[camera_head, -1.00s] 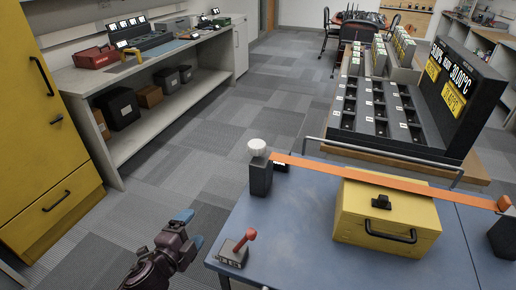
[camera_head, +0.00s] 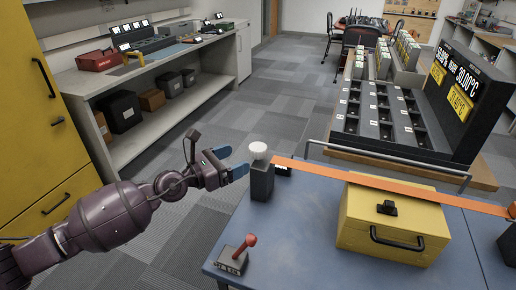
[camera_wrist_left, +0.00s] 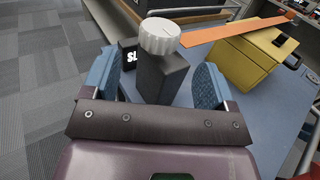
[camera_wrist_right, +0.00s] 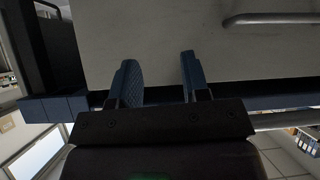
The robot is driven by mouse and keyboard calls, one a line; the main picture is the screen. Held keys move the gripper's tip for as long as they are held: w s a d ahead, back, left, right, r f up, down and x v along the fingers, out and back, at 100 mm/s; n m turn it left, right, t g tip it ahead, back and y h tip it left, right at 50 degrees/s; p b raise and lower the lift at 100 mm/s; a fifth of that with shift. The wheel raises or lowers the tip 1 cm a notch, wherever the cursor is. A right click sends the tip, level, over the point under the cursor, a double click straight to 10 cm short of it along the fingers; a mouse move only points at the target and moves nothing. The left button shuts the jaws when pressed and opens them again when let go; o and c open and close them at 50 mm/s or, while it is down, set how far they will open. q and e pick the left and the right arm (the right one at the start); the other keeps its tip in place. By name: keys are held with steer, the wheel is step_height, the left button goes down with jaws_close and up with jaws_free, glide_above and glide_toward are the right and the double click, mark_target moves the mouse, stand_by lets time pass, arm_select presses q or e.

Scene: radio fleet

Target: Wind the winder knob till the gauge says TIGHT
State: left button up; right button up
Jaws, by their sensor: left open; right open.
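The white ribbed winder knob (camera_head: 258,148) sits on top of a dark post (camera_head: 262,180) at the table's left edge. In the left wrist view the knob (camera_wrist_left: 160,36) stands ahead of and between my open fingers, not touched. My left gripper (camera_head: 233,164) is open and empty, just left of the knob. A small black gauge (camera_wrist_left: 129,57) beside the post shows "SL"; the rest is hidden behind the post. An orange strap (camera_head: 380,182) runs from the post over a yellow box (camera_head: 393,220). My right gripper (camera_wrist_right: 158,80) shows only in its wrist view, open and empty.
A red-handled lever (camera_head: 240,253) stands at the blue table's (camera_head: 310,240) near left corner. A metal rail (camera_head: 390,158) and a black rack of bays (camera_head: 378,115) lie beyond the strap. Open carpet lies left of the table.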

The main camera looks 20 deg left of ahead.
mark_target(250, 153)
arm_select(q)
steer(key=x, duration=0.8)
steer(key=shift+d, duration=0.1)
steer(key=c, duration=0.9)
